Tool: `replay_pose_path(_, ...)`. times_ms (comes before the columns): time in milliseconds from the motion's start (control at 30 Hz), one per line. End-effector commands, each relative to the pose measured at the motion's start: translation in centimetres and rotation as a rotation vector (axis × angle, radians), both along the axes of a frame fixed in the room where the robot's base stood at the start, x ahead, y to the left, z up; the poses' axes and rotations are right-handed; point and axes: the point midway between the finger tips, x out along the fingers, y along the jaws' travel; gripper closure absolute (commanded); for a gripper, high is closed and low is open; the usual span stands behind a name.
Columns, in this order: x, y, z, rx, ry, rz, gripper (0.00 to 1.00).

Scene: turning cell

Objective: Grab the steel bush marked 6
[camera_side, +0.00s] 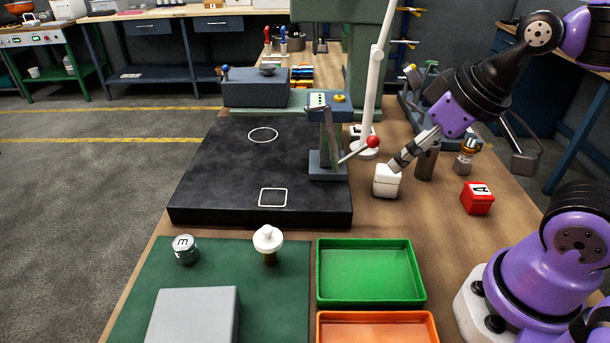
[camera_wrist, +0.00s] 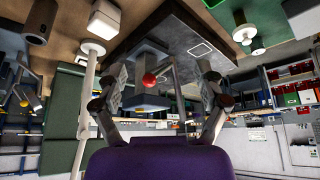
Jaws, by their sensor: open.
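A short steel bush (camera_side: 186,249) stands on the green mat at the lower left in the side view. Its top mark reads like an E or an m, and I can read no 6 on it. A dark grey cylinder (camera_side: 427,163) stands behind my gripper, with no readable mark; a similar cylinder shows at the upper left in the wrist view (camera_wrist: 38,20). My gripper (camera_side: 398,164) is low over the table, close to a white block (camera_side: 387,183); I cannot tell if they touch. In the wrist view my gripper (camera_wrist: 165,75) has its fingers apart with nothing held between them.
A lever with a red ball (camera_side: 373,142) rises left of my gripper. A white post (camera_side: 376,80) stands behind. A red block marked A (camera_side: 478,199) and a brass-topped piece (camera_side: 466,157) are on the right. A green tray (camera_side: 370,272) and a white-capped piece (camera_side: 268,239) are in front.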

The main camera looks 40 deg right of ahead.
Motion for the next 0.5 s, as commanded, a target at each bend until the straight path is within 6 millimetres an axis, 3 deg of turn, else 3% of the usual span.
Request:
replay_pose_path(267, 0.9, -1.1, 0.3, -0.021, 0.037, -0.009, 0.19)
replay_pose_path(367, 2.5, -3.4, 0.6, -0.053, 0.109, -0.018, 0.19)
replay_pose_path(500, 5.2, -8.8, 0.2, -0.081, 0.249, -0.020, 0.19)
